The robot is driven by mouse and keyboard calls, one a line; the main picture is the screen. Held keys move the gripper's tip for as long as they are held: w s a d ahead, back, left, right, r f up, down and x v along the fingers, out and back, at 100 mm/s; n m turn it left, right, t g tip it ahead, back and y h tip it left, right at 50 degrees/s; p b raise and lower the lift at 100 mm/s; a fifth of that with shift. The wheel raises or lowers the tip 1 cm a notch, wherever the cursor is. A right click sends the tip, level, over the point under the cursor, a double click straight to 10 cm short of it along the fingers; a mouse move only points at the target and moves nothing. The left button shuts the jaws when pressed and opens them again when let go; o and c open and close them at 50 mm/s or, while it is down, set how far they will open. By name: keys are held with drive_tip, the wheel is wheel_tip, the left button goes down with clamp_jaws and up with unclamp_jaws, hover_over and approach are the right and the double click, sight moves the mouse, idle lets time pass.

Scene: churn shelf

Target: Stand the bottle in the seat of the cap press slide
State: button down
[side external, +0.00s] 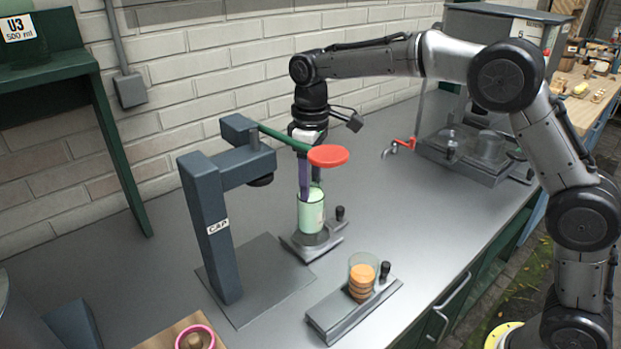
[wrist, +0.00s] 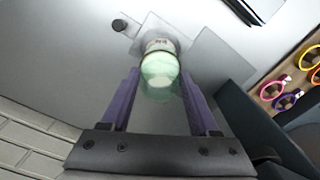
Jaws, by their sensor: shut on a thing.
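The bottle (side external: 311,214) is pale green, see-through and upright, with a whitish label. It also shows between the purple fingers in the wrist view (wrist: 160,82). My gripper (side external: 307,187) is shut on its upper part. The cap press (side external: 212,230) is a blue-grey post with a CAP label and an overhanging head. Its slide (side external: 330,247), a grey plate with a black knob, lies directly below the bottle. The slide also shows beyond the bottle in the wrist view (wrist: 150,27). The bottle hides the seat, and I cannot tell whether its base touches it.
The press's green lever with a red disc (side external: 328,156) crosses in front of my gripper. A second slide (side external: 335,315) carries a clear glass with orange discs (side external: 361,280). A wooden board with a pink ring (side external: 195,338) lies front left. Bare counter (side external: 400,215) lies to the right.

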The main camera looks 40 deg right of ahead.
drive_tip(key=shift+f, duration=0.6)
idle(0.3)
drive_tip(key=shift+f, duration=0.7)
idle(0.5)
drive_tip(key=shift+c, duration=0.3)
unclamp_jaws()
drive_tip(key=shift+f, duration=0.1)
drive_tip(key=shift+c, duration=1.1)
